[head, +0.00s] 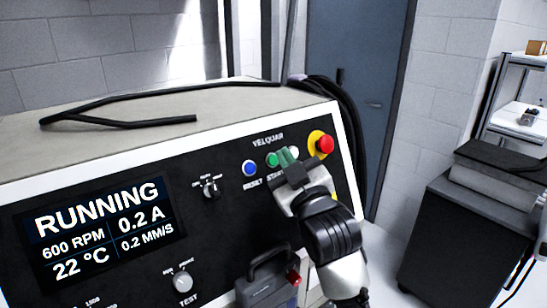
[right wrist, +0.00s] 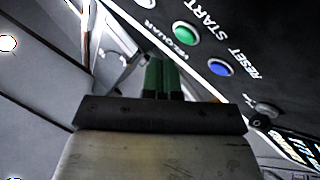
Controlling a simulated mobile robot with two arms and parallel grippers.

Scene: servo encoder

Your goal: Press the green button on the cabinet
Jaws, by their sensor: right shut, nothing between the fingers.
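The cabinet (head: 110,180) has a dark sloped front panel. The green button (head: 272,160), above a partly covered START label, sits between a blue RESET button (head: 250,168) and a white button (head: 294,152). My right gripper (head: 287,156) is shut and empty, its green fingertips over the panel just right of the green button. In the right wrist view the green button (right wrist: 186,34) shows uncovered, above and right of the shut fingertips (right wrist: 163,62). I cannot tell whether the fingertips touch the panel. My left gripper is not in view.
A red emergency stop (head: 325,144) on a yellow base is close right of my fingertips. A display (head: 105,228) reads RUNNING. A knob (head: 211,188) and a grey latched connector (head: 268,282) are on the panel. A black cable (head: 120,97) lies on top.

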